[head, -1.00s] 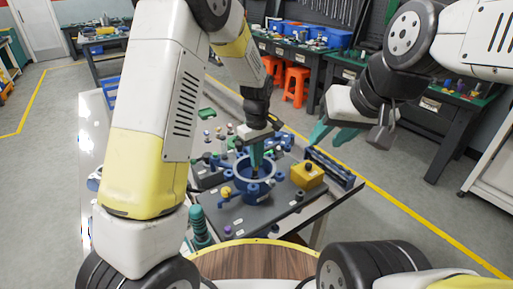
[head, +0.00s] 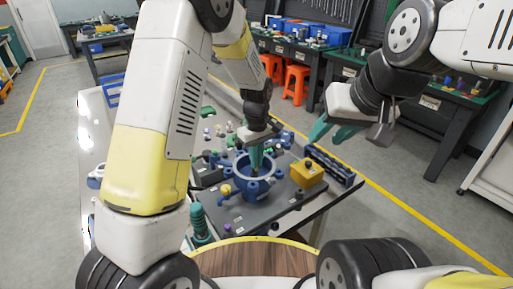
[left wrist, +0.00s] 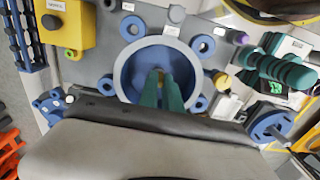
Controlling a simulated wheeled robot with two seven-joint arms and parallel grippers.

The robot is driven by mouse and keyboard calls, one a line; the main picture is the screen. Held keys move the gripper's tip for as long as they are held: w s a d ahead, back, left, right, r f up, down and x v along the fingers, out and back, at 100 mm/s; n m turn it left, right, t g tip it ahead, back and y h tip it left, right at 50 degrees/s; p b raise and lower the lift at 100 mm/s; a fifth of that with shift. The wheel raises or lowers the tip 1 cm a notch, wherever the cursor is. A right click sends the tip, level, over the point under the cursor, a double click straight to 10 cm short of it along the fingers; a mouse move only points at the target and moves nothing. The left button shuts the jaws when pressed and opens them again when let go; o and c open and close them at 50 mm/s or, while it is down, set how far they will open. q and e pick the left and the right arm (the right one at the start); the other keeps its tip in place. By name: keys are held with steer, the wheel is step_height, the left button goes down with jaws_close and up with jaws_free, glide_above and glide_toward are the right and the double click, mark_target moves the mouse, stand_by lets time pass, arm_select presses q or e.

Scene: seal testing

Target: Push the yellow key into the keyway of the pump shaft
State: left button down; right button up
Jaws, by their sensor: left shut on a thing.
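The blue pump housing (head: 268,186) stands on the dark grey plate of the table, its round opening facing up. My left gripper (head: 255,170) points down with its teal fingers inside that opening. The left wrist view shows the fingers (left wrist: 160,88) close together within the housing's ring (left wrist: 122,75). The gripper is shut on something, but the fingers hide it. The yellow key and the shaft's keyway cannot be made out. My right gripper (head: 330,133) is in the air right of the table, its teal fingers apart and empty.
A yellow box (head: 308,177) with a black knob stands right of the housing. A dark blue rack (head: 335,168) lies along the table's right edge. Small fittings crowd the plate behind the housing. A teal ribbed part (head: 199,222) stands at front left.

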arm_select(q)
steer(key=shift+f, duration=0.6)
stand_by(0.7)
steer(key=c, duration=1.5)
jaws_free()
steer(key=shift+r, duration=2.5)
steer(key=s+a+r+m+t+h, duration=0.15)
steer(key=s+a+r, duration=0.25)
steer(key=r, duration=0.4)
steer(key=s+a+r+m+t+h, duration=0.1)
steer(key=s+a+r+m, duration=0.1)
steer(key=s+a+r, duration=0.4)
steer(key=s+a+r+m+t, duration=0.1)
steer(key=s+r, duration=0.1)
steer(key=s, duration=0.2)
steer(key=s+a+r+m+t, duration=0.1)
steer(key=s+a+r, duration=0.1)
steer(key=s, duration=0.2)
steer(key=s+a+r+m+t, duration=0.1)
steer(key=s+r+m, duration=0.1)
steer(key=s, duration=0.2)
steer(key=shift+a+r+t, duration=0.15)
steer(key=shift+t, duration=0.2)
